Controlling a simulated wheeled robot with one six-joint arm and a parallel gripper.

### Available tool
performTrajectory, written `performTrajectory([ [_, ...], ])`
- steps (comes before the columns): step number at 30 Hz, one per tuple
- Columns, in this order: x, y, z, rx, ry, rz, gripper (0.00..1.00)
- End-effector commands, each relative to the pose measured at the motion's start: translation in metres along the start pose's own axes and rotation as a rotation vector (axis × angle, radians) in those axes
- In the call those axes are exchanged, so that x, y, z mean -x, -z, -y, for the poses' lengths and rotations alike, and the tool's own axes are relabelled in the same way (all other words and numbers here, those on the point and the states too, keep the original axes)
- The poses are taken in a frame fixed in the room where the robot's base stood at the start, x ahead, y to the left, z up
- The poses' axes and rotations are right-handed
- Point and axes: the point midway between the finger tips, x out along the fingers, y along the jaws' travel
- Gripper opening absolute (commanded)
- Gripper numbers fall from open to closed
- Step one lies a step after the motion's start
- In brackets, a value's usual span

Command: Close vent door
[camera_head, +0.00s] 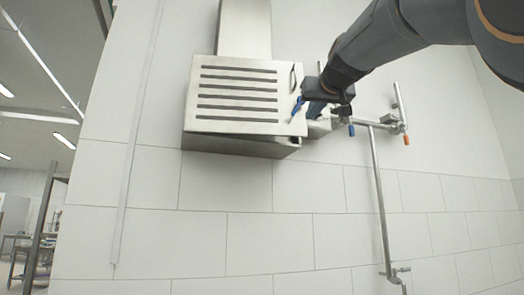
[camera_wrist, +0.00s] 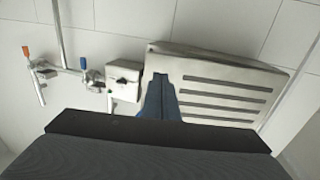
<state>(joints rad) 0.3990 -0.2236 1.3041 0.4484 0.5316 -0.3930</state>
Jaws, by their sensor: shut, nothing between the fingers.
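The vent door (camera_head: 240,78) is a metal panel with several dark horizontal slots and a small handle (camera_head: 293,78) near its right edge. It fronts the metal vent box (camera_head: 245,148) high on the tiled wall. A dark gap shows along the door's lower edge, so it looks slightly ajar. My gripper (camera_head: 298,108) is shut and empty, with its blue fingers at the door's lower right edge. In the wrist view the fingers (camera_wrist: 160,78) overlap the slotted door (camera_wrist: 225,88); whether they touch it I cannot tell.
A small metal box (camera_wrist: 124,78) sits on the wall beside the vent. Pipes (camera_head: 378,190) with blue-handled (camera_head: 351,130) and orange-handled (camera_head: 406,139) valves run on the wall to the right. A duct (camera_head: 245,28) rises above the vent. The wall below is clear.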

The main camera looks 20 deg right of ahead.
Motion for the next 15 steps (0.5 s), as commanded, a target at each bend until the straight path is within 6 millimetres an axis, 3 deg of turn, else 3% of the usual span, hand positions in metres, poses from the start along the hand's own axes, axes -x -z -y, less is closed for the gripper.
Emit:
performTrajectory([
  [15,-0.098,0.001,0.000,-0.001,0.001,0.005,0.00],
])
